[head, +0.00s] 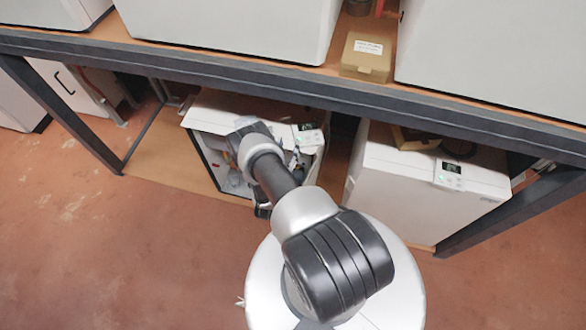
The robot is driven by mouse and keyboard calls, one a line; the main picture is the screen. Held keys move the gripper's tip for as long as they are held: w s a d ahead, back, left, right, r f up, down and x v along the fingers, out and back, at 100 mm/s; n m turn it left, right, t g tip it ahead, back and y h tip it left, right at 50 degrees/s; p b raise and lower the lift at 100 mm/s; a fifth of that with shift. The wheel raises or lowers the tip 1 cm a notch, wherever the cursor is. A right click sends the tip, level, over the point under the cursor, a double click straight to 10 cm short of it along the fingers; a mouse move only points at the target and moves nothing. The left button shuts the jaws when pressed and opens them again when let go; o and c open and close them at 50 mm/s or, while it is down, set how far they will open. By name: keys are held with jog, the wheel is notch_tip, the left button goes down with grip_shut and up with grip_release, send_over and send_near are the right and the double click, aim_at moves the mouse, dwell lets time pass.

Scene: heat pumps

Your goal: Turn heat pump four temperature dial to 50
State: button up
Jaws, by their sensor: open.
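Two white heat pumps stand on the lower shelf, and I cannot read which is number four. The left heat pump (222,112) has its front open, showing parts inside, and a control panel (308,134) with a dark display on top. The right heat pump (395,182) is closed and has a similar panel (449,175). Display figures and dials are too small to read. My arm reaches to the left heat pump. My gripper (296,160) is small and partly hidden by the arm, just below the left panel. It looks open and empty; contact cannot be told.
A dark metal beam (200,72) of the upper shelf runs across above the pumps, with a post (60,112) at left and another at right. The red floor (80,230) at left is clear.

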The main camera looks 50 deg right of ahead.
notch_tip(320, 180, down, 23)
jog(key=b, duration=2.1)
jog(key=b+x, duration=0.2)
jog(key=x, duration=0.5)
jog(key=shift+w+d+r, duration=0.2)
jog(key=shift+d, duration=0.1)
jog(key=shift+c, duration=0.2)
jog(key=c, duration=1)
